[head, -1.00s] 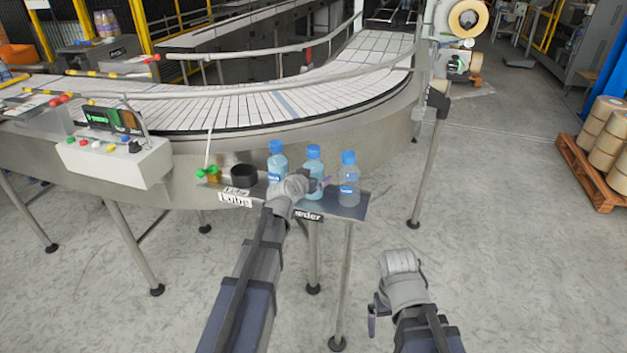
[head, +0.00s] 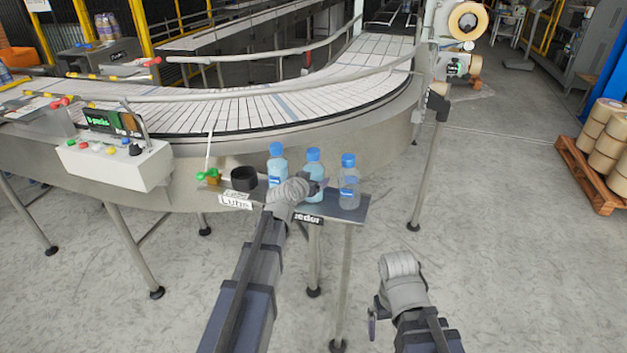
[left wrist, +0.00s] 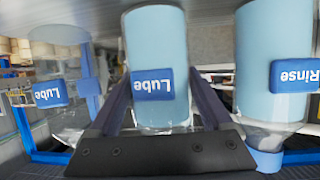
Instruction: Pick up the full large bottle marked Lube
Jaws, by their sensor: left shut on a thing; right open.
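Three blue-capped bottles stand in a row on a small shelf. My left gripper (left wrist: 155,115) is shut on the middle bottle (head: 314,168), with one finger on each side. This bottle is filled with light blue liquid, and its blue label reads Lube in the left wrist view (left wrist: 160,50). The right-hand bottle (head: 348,185) looks clearer and only partly filled; in the left wrist view it is at left (left wrist: 62,85), also marked Lube. The left-hand bottle (head: 277,160) is full blue and marked Rinse (left wrist: 270,60). My right gripper (head: 374,312) is open, low over the floor.
The shelf (head: 352,213) has a dark round cup (head: 243,178) and a Lube sign (head: 236,202) at its left. The curved conveyor (head: 290,105) runs behind it. A control box (head: 115,160) stands at left. The floor at right is clear up to a pallet of rolls (head: 592,175).

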